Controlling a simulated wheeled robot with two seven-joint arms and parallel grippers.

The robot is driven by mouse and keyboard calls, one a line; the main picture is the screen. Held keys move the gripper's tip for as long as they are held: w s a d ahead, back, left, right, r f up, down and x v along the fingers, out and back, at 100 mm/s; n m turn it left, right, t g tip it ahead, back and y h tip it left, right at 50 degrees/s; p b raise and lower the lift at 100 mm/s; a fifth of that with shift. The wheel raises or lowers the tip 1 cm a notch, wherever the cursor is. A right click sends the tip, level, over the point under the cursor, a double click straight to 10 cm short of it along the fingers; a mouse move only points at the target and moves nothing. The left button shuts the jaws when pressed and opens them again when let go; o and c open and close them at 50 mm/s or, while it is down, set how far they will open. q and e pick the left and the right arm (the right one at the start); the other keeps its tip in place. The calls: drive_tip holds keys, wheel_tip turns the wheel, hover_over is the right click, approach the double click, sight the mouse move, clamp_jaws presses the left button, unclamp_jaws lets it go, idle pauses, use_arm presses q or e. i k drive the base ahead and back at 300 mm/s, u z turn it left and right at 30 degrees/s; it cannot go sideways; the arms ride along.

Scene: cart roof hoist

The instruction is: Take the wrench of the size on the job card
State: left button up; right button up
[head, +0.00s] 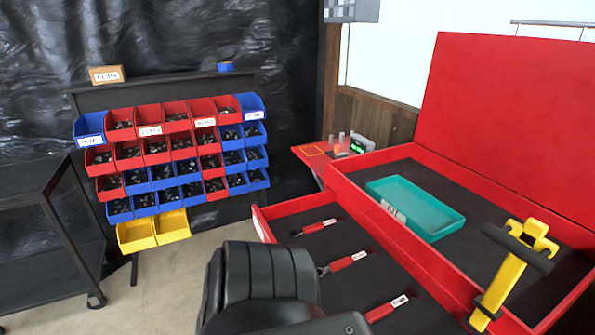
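Three wrenches with red handles and white tags lie in a row on the dark liner of an open red drawer (285,208). The far wrench (315,227) is nearest the drawer's back left. The middle wrench (343,264) lies nearer to me. The near wrench (385,309) is partly hidden at its left by a black rounded part that looks like my own arm. The tag writing is too small to read. I cannot make out a job card for certain; a white label (393,211) sits on the teal tray's front. Neither gripper shows.
The red cart holds a teal tray (440,232) beneath a raised red lid (500,130). A yellow post with a black crossbar (505,275) stands at the right. A rack of red, blue and yellow bins (170,150) and a black shelf (40,225) are at left.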

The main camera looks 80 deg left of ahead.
sight(374, 315)
drive_tip(key=u, duration=1.85)
drive_tip(key=k, duration=0.15)
drive_tip(key=u, duration=0.05)
